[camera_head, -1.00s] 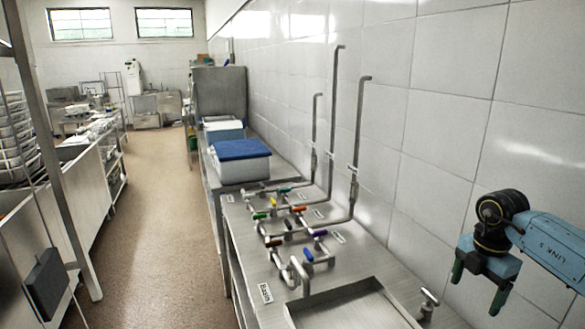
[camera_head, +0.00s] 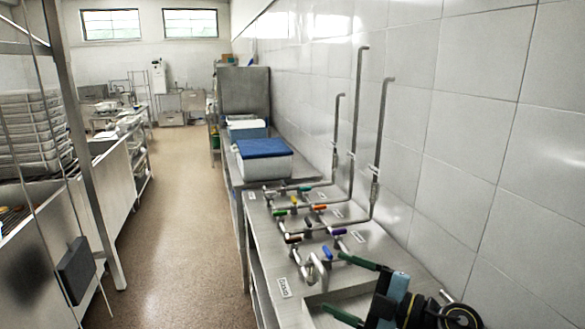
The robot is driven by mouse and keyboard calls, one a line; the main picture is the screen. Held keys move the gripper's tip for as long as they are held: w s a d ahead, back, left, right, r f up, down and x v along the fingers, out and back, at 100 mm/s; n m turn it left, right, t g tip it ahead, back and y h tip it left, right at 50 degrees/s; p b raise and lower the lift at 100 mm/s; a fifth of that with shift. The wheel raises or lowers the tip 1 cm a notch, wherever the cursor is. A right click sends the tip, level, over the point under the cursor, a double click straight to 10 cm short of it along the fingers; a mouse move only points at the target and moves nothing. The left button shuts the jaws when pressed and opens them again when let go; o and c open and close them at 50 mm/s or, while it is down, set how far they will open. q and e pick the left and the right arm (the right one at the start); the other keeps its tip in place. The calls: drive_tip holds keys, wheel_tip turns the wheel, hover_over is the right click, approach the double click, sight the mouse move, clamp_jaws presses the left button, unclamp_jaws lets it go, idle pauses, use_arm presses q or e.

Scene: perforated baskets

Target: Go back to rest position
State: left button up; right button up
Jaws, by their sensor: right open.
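My right gripper (camera_head: 350,288) is at the lower right of the head view, above the near end of the steel counter (camera_head: 262,240). Its two dark green fingers are spread apart and point left, with nothing between them. The fingers overlap the sink basin (camera_head: 318,299) in the picture; I cannot tell how high above it they are. My left gripper is not in view.
Pipes with coloured valve handles (camera_head: 315,208) stand on the counter, just beyond my right gripper. A white box with a blue lid (camera_head: 263,160) sits farther back. A tiled wall (camera_head: 480,150) bounds the right. A rack with trays (camera_head: 35,135) stands left. The brown floor aisle (camera_head: 185,200) is clear.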

drive_tip(key=s+d+m+t+h, duration=0.1)
drive_tip(key=d+m+t+h, duration=0.75)
drive_tip(key=m, duration=0.55)
drive_tip(key=s+d+f+m+g+h, duration=0.4)
drive_tip(key=s+f+m+h, duration=0.3)
drive_tip(key=f+h, duration=0.15)
drive_tip(key=s+f+g+y, duration=0.1)
drive_tip(key=s+f+g, duration=0.45)
drive_tip(key=s, duration=0.55)
drive_tip(key=s+f+g+y, duration=0.1)
drive_tip(key=s+f+g, duration=0.45)
drive_tip(key=s, duration=0.45)
wheel_tip(320, 180, down, 29)
drive_tip(key=s+g+b, duration=0.1)
drive_tip(key=s+b, duration=0.1)
drive_tip(key=b, duration=0.2)
use_arm(q)
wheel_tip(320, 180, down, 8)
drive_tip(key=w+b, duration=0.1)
drive_tip(key=b, duration=0.2)
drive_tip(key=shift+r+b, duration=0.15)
drive_tip(key=shift+b, duration=0.25)
use_arm(e)
drive_tip(key=s+d+f+g, duration=0.1)
drive_tip(key=s+d+f, duration=0.1)
drive_tip(key=s+f, duration=1.4)
wheel_tip(320, 180, down, 3)
drive_tip(key=shift+d+r+h, duration=0.2)
drive_tip(key=shift+d+h, duration=0.1)
drive_tip(key=shift+d, duration=0.05)
